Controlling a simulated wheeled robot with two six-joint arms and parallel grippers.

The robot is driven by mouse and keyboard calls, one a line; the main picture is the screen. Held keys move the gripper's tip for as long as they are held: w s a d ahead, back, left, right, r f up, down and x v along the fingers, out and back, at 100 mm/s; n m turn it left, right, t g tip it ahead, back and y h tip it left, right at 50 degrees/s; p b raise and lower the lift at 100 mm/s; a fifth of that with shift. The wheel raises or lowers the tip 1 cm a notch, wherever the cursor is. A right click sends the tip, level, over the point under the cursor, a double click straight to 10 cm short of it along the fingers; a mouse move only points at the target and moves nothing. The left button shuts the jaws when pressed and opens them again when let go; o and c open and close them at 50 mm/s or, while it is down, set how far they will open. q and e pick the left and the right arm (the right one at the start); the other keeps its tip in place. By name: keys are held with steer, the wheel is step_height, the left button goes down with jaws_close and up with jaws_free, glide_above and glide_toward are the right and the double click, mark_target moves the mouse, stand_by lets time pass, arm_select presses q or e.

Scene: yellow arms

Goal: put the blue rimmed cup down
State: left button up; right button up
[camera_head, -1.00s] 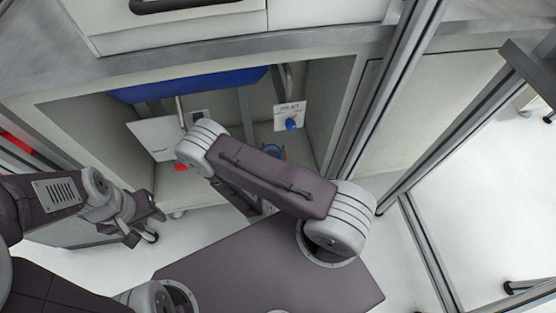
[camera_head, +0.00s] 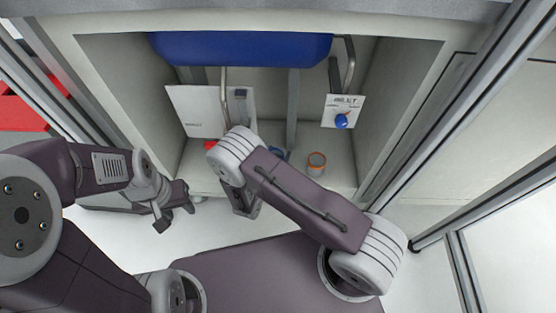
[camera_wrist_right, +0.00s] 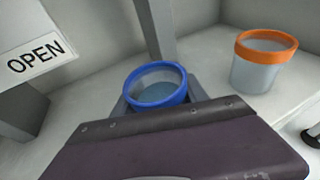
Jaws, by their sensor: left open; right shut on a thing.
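The blue-rimmed cup (camera_wrist_right: 157,85) is translucent and upright in the right wrist view. My right gripper (camera_wrist_right: 158,98) is shut on it, with a grey finger at each side. The gripper's dark body hides the cup's lower part, so I cannot tell whether its base touches the cabinet floor. In the head view a bit of the blue rim (camera_head: 276,152) shows beside my right forearm, which hides most of the cup. My left gripper (camera_head: 176,213) is open and empty, low in front of the cabinet's left side.
An orange-rimmed cup (camera_head: 316,163) stands on the cabinet floor, right of the blue-rimmed one. A grey upright post (camera_head: 292,105) stands behind them. A blue basin (camera_head: 240,48) hangs above. White signs (camera_head: 343,108) and pipes are at the back. Cabinet floor is bare around the orange-rimmed cup.

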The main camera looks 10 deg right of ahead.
steer(key=shift+f+p, duration=0.2)
steer(key=shift+p, duration=0.1)
steer(key=shift+f, duration=0.2)
steer(key=o, duration=1.5)
arm_select(q)
steer(key=shift+f, duration=0.25)
arm_select(e)
steer(key=shift+r, duration=0.15)
steer(key=shift+s+a+r, duration=0.15)
steer(key=shift+r, duration=0.1)
arm_select(q)
step_height(320, 180, up, 6)
steer(key=p, duration=0.5)
steer(key=shift+p, duration=0.35)
arm_select(e)
steer(key=v, duration=1.1)
steer(key=shift+s+a, duration=0.15)
steer(key=shift+s, duration=0.05)
